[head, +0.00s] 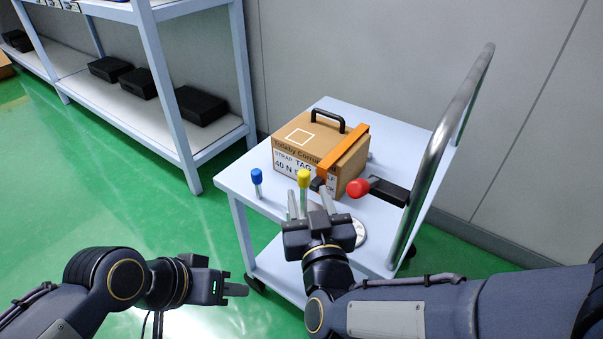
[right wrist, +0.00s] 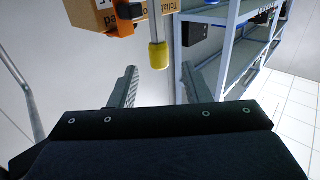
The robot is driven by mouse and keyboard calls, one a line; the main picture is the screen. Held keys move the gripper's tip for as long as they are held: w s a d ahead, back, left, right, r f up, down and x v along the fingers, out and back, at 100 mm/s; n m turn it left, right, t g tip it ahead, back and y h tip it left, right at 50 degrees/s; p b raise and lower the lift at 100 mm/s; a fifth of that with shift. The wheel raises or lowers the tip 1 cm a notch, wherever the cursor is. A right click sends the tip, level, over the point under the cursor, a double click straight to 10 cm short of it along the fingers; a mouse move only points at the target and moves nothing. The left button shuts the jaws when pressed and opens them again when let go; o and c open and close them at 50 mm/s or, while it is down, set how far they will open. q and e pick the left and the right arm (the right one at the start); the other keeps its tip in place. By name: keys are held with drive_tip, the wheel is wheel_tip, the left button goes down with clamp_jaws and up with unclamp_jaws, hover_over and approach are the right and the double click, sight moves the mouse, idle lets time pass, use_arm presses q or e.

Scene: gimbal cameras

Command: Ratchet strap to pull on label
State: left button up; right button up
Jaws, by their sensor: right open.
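A cardboard box (head: 290,145) with a black handle stands on the cart. Its front label (head: 287,163) reads "STRAP TAG" and "40 N". An orange strap (head: 345,150) runs over the box's right part; an orange piece also shows in the right wrist view (right wrist: 118,22). A red-knobbed lever (head: 358,188) is right of the box. A yellow-capped post (head: 303,178) stands before it. My right gripper (head: 309,198) is open; in the right wrist view the yellow cap (right wrist: 158,55) appears between its fingertips, with no visible contact. My left gripper (head: 238,289) is low at left; its jaw opening is unclear.
A blue-capped post (head: 257,177) stands at the cart's (head: 240,177) left edge. The cart's metal push handle (head: 436,150) curves up at right. A round pale disk (head: 360,233) is partly behind my right gripper. Shelves (head: 150,115) with black boxes stand at left.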

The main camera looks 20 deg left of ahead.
sight(305, 183)
drive_tip(key=b+x, duration=0.1)
drive_tip(key=x, duration=0.5)
drive_tip(key=shift+w, duration=0.15)
drive_tip(key=shift+c, duration=0.2)
clamp_jaws()
